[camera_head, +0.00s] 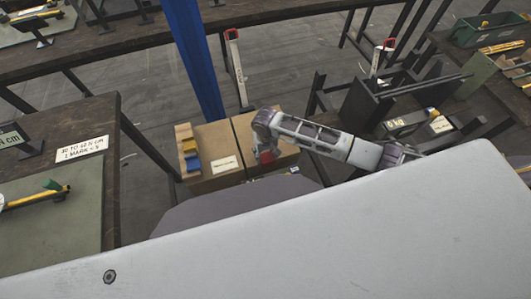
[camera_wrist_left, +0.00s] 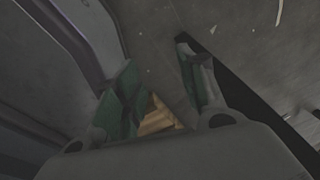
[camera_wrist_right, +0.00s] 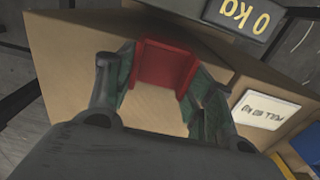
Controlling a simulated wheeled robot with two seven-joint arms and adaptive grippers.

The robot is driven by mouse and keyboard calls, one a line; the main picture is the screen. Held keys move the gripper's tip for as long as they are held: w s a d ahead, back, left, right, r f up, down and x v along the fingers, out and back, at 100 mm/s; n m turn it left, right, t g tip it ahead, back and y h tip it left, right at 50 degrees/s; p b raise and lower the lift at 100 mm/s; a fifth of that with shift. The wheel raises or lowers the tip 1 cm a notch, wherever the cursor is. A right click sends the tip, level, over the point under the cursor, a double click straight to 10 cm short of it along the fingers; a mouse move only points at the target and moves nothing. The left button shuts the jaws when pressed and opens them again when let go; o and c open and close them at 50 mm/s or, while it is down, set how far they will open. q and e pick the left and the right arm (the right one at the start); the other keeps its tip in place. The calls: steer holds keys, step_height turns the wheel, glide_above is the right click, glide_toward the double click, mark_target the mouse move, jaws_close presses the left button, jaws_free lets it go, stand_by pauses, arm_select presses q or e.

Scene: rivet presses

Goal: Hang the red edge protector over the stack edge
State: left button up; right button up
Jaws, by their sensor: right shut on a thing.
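The red edge protector (camera_wrist_right: 165,66) is between the fingers of my right gripper (camera_wrist_right: 155,82), which is shut on it.
Yellow (camera_head: 190,147) and blue (camera_head: 193,163) pieces are on the left carton's left edge. A blue post (camera_head: 193,60) rises behind the stack. A scale display (camera_wrist_right: 242,14) is near the cartons. A bench (camera_head: 112,180) stands at left, and dark metal racks (camera_head: 385,105) at right.

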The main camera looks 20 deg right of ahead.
arm_select(q)
steer(key=shift+d, duration=0.1)
arm_select(e)
steer(key=o, duration=1.1)
steer(key=shift+r, duration=0.95)
arm_select(q)
steer(key=shift+s+d, duration=0.1)
steer(key=shift+d, duration=0.2)
arm_select(e)
step_height(320, 180, up, 10)
